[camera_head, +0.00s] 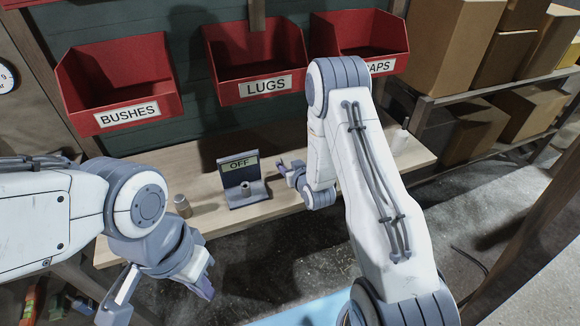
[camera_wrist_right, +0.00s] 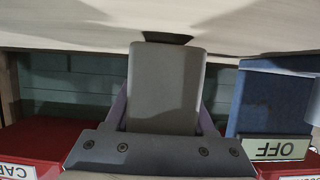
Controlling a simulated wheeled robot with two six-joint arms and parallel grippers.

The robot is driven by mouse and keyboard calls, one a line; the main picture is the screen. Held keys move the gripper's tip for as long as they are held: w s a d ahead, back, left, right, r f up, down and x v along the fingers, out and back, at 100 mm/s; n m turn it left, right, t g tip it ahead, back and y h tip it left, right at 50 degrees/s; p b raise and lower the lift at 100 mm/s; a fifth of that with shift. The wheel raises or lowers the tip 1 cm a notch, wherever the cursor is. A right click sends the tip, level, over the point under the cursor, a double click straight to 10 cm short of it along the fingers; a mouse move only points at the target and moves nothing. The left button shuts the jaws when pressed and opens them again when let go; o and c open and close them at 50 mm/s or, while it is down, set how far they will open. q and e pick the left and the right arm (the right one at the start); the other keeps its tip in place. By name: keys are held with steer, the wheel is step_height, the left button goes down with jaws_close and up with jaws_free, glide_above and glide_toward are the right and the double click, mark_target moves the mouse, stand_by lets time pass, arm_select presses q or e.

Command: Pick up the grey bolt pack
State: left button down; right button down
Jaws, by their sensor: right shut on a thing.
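The grey bolt pack (camera_wrist_right: 165,85) stands as a plain grey block in the middle of the right wrist view. The fingers of my right gripper (camera_wrist_right: 163,115) are on both sides of it, shut on it. A dark patch shows at its far end, against the pale wood bench; I cannot tell whether it touches the bench. In the head view my right gripper (camera_head: 285,170) is at the bench, right of the OFF stand, and the pack is not clearly visible there. My left gripper (camera_head: 160,292) is open and empty at the lower left, in front of the bench.
The OFF stand (camera_head: 242,183) with a small metal cylinder is close beside the right gripper. Another metal cylinder (camera_head: 182,206) stands left on the bench (camera_head: 125,250). Red bins labelled BUSHES (camera_head: 118,85), LUGS (camera_head: 255,60) and a partly hidden label hang behind. Cardboard boxes (camera_head: 505,58) fill shelves at right.

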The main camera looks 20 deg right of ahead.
steer(key=shift+r, duration=0.5)
step_height(320, 180, up, 3)
steer(key=shift+f, duration=0.15)
steer(key=s+d+r, duration=0.6)
steer(key=d+r, duration=0.1)
steer(key=d, duration=0.3)
step_height(320, 180, up, 6)
steer(key=p, duration=0.5)
glide_above(288, 158)
steer(key=s+a, duration=0.4)
steer(key=s, duration=0.2)
